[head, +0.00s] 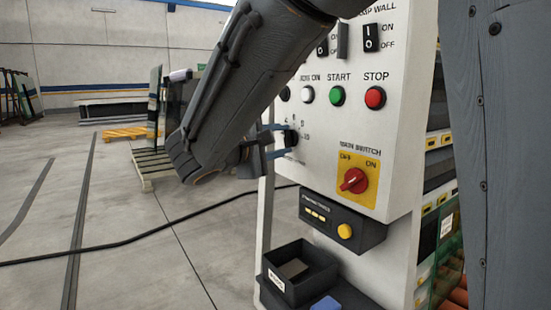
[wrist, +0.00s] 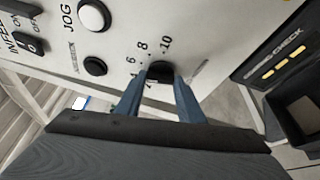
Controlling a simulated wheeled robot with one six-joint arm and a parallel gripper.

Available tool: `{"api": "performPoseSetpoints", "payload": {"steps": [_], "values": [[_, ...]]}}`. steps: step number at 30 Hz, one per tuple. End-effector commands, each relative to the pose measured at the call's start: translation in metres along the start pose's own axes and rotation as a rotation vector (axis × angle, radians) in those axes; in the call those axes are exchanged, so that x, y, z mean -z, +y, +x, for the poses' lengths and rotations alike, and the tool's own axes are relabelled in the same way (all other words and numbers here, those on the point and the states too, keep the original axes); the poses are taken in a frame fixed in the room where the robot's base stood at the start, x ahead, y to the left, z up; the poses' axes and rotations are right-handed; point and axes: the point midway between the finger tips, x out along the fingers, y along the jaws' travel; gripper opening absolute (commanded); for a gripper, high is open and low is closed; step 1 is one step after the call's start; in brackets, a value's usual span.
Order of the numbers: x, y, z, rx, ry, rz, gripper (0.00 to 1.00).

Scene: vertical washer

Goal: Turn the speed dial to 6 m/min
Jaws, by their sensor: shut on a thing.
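The speed dial (wrist: 160,70) is a black round knob on the white control panel. In the wrist view the numbers 6, 8 and 10 are printed around its upper side; lower marks are partly covered by a finger. My gripper (wrist: 158,90) has its two blue fingers on either side of the dial and is shut on it. Its pointer cannot be made out, so I cannot tell the setting. In the head view my gripper (head: 279,142) reaches the panel's left part and the dial (head: 290,137) is mostly hidden behind the fingers.
The green start button (head: 337,96), red stop button (head: 375,97) and white jog button (head: 307,94) sit above the dial. The red main switch (head: 354,181) is at lower right. A black box with a yellow button (head: 344,231) and an open bin (head: 298,271) are below.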

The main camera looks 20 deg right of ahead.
Motion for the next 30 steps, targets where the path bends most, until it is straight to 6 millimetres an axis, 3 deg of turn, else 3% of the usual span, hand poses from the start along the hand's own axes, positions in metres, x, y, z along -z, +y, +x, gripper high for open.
{"api": "performPoseSetpoints", "payload": {"steps": [1, 13, 30], "values": [[-0.0007, -0.0075, 0.0027, -0.006, -0.008, 0.023, 0.12], [-0.0016, -0.0057, 0.0019, -0.063, -0.008, 0.161, 0.12], [-0.0024, -0.0036, 0.0011, -0.077, -0.008, 0.195, 0.12]]}}
